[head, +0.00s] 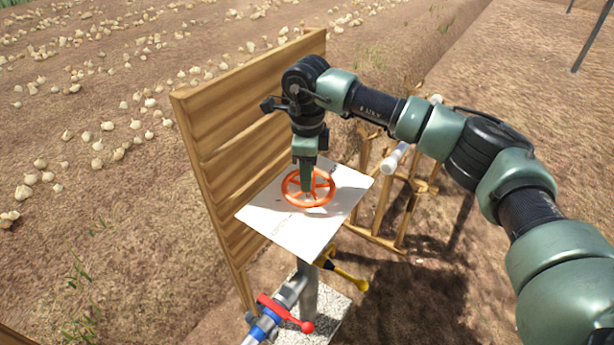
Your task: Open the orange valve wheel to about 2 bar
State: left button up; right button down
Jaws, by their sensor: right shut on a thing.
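The orange valve wheel (322,203) lies flat above a white plate (275,222) in front of a wooden panel. My right gripper (307,188) points straight down into the wheel from above. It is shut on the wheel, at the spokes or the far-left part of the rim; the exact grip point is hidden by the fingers. No pressure gauge reading can be made out. My left gripper is not in view.
The wooden panel (250,125) stands close behind and left of the wheel. Below the plate are a red lever (285,312) on a pipe and a yellow handle (350,280). A wooden rack (405,215) stands right of the plate. Onions (98,146) lie across the field behind.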

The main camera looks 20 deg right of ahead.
jog(key=shift+r, duration=0.1)
dwell(0.3)
jog(key=c, duration=1.1)
grip_release()
notch_tip(320, 180, up, 8)
jog(key=shift+f+b, duration=0.1)
jog(key=shift+b, duration=0.4)
